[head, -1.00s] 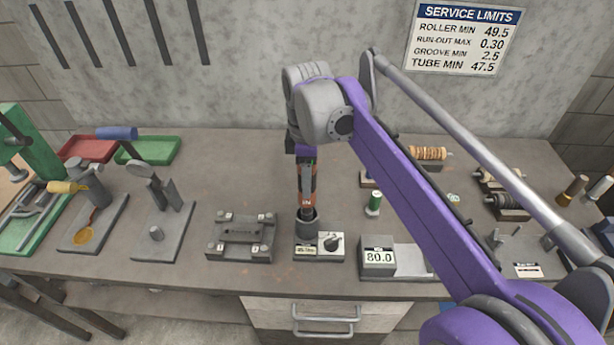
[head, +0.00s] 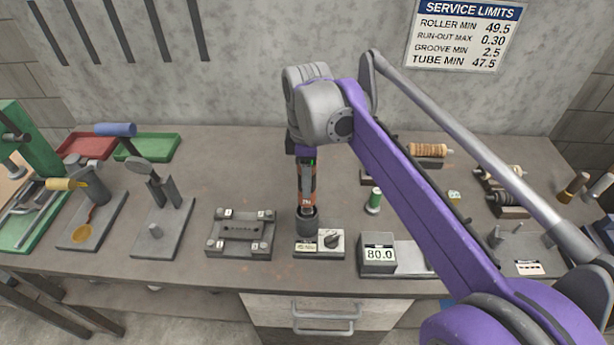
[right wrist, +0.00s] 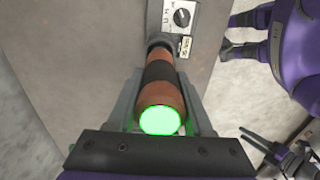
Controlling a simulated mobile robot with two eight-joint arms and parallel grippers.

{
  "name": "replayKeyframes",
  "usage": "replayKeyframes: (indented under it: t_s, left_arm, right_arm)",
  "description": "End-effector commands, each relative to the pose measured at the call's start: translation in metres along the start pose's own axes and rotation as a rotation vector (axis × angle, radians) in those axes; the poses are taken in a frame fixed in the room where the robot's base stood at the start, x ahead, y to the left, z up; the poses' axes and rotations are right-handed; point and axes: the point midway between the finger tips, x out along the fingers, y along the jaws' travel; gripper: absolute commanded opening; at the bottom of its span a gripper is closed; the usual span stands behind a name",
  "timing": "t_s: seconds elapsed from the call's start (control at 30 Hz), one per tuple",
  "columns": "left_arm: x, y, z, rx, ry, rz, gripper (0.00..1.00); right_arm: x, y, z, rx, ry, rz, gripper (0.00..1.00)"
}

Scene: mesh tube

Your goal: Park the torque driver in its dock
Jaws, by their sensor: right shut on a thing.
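The torque driver (head: 306,197), with an orange and black body, stands about upright in the head view. Its lower end is at the dark round cup (head: 307,222) of the dock (head: 306,248); I cannot tell how deep it sits. My right gripper (head: 306,165) is shut on the driver's upper part, coming down from above. In the right wrist view the driver (right wrist: 160,88) lies between the fingers, its near end lit green, its far end at the dock's cup. My left gripper is outside the head view; a dark jaw-like part (right wrist: 285,155) in the right wrist view may be it.
The dock's base has a dark knob (head: 332,239). A grey fixture (head: 240,236) stands to its left and a display block reading 80.0 (head: 378,254) to its right. A green spool (head: 374,201) stands behind. My right arm covers much of the bench's right side.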

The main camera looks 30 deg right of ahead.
Motion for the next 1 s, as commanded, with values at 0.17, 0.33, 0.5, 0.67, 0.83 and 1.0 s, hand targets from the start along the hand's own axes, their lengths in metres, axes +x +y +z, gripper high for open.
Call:
replayKeyframes:
  t_s: [0.17, 0.33, 0.5, 0.67, 0.83, 1.0]
  left_arm:
    - [0.001, 0.000, 0.001, 0.000, -0.001, 0.000, 0.50]
    - [0.002, 0.000, 0.002, 0.000, -0.002, 0.000, 0.50]
    - [0.003, 0.000, 0.003, 0.000, -0.003, 0.000, 0.50]
    - [0.004, 0.000, 0.004, 0.000, -0.003, 0.000, 0.50]
    - [0.005, 0.000, 0.005, 0.000, -0.004, 0.000, 0.50]
    - [0.006, 0.000, 0.006, 0.000, -0.005, 0.000, 0.50]
  right_arm:
    - [0.002, 0.000, 0.000, 0.000, 0.000, 0.000, 0.00]
    - [0.004, 0.000, 0.000, 0.000, 0.000, 0.000, 0.00]
    - [0.006, 0.000, 0.000, 0.000, 0.000, 0.000, 0.00]
    - [0.008, 0.000, 0.000, 0.000, 0.000, 0.000, 0.00]
    - [0.009, 0.000, 0.000, 0.000, 0.000, 0.000, 0.00]
    - [0.011, 0.000, 0.000, 0.000, 0.000, 0.000, 0.00]
